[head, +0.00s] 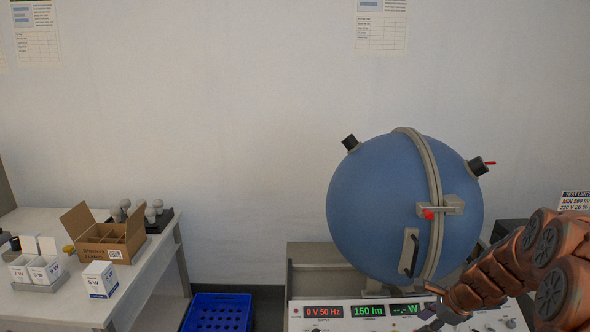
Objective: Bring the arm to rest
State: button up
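My copper-coloured arm comes in from the lower right. Its end, my gripper (432,316), is low in front of the instrument panel (340,312), near the display that reads "--.- W". The gripper is small and dark in this view and partly cut off by the bottom edge, so I cannot see whether its fingers are apart or hold anything. A large blue sphere (375,210) with a grey band and a closed-looking seam stands behind the panel and the arm. The arm hides the panel's right part.
At left, a white table (40,305) holds an open cardboard box (105,235), small white boxes (100,280) and a dark tray with bulbs (155,215). A blue crate (218,313) is on the floor between table and sphere. A limits sign (575,201) is at right.

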jog(key=s+a+r+n+g, duration=0.2)
jog(key=s+a+r+n, duration=0.2)
jog(key=s+a+n, duration=0.3)
jog(key=s+a+r+n+g, duration=0.1)
jog(key=s+a+r+n, duration=0.35)
jog(key=s+a, duration=0.45)
jog(key=s+r+n+g+h+b, duration=0.1)
jog(key=s+n+g+h, duration=0.1)
jog(key=s+n, duration=0.8)
jog(key=s+h, duration=0.1)
jog(key=s, duration=0.8)
jog(key=shift+s+a+n+g, duration=0.25)
jog(key=shift+s+n+g, duration=0.1)
jog(key=shift+s+g, duration=0.05)
jog(key=shift+d, duration=0.1)
